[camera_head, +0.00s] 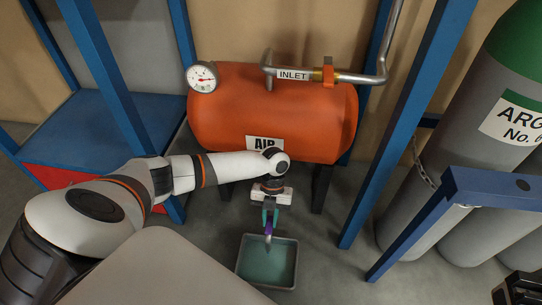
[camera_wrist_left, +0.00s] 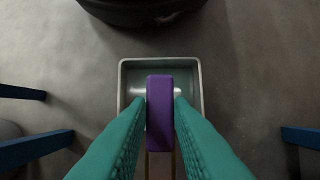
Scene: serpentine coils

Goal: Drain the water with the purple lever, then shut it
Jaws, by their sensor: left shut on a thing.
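The orange air tank (camera_head: 270,110) lies horizontally on dark legs, with a gauge and an "AIR" label. My left gripper (camera_head: 269,222) is below the tank's front. Its teal fingers are shut on the purple lever (camera_head: 268,229), one on each side. In the left wrist view the lever (camera_wrist_left: 160,104) stands between the fingertips (camera_wrist_left: 160,115). A grey tray (camera_head: 295,262) is on the floor below the lever, with a teal-looking inside; it also shows in the left wrist view (camera_wrist_left: 201,92). I see no clear stream of water. The drain outlet is hidden.
Blue frame posts (camera_head: 400,120) stand beside the tank, with a blue shelf (camera_head: 95,130) at left. Grey gas cylinders (camera_head: 450,160) and a blue rail (camera_head: 490,187) are at right. A black part at the lower right corner (camera_head: 522,290) may be my right gripper.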

